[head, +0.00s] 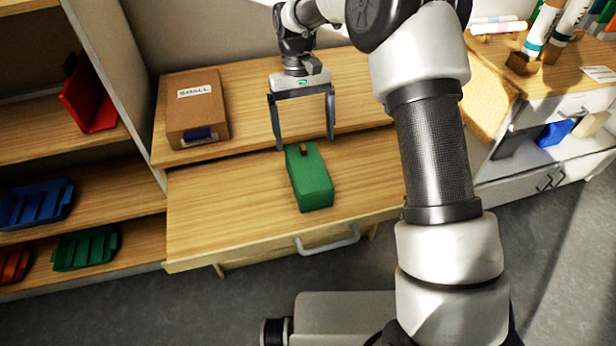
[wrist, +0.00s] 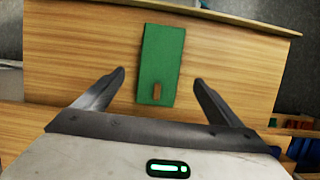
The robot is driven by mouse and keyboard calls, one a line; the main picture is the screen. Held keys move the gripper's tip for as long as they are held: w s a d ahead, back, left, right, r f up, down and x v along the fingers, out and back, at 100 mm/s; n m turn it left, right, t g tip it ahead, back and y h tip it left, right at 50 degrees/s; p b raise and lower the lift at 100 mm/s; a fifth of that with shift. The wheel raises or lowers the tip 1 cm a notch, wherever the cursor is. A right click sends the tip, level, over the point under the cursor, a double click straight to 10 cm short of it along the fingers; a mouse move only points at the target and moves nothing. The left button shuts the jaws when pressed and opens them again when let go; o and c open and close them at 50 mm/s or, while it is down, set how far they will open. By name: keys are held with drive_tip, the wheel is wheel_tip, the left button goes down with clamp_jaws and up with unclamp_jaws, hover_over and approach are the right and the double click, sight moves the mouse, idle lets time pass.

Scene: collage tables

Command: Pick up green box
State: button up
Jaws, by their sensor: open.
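The green box (head: 309,178) lies on the light wooden pull-out surface in the head view, long side running away from me. It has a small brown patch at its far end. In the wrist view the green box (wrist: 161,62) stands ahead of the fingertips, roughly centred between them, with the brown patch at its near end. My gripper (head: 306,143) is open and empty, fingers pointing down, near the far end of the box. In the wrist view my gripper (wrist: 161,75) has its fingers spread wider than the box. I cannot tell the exact height of the fingertips above the surface.
A brown cardboard box (head: 197,110) labelled "SMALL" sits at the back left of the table. A shelf at left holds a red bin (head: 88,95), a blue bin (head: 37,203) and a green bin (head: 86,247). The pull-out surface (head: 235,215) is clear around the green box. A metal handle (head: 328,241) is on its front.

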sight(309, 179)
drive_tip(key=b+x, duration=0.1)
drive_tip(key=x, duration=1.2)
drive_tip(key=shift+s, duration=0.1)
drive_tip(key=c, duration=1.2)
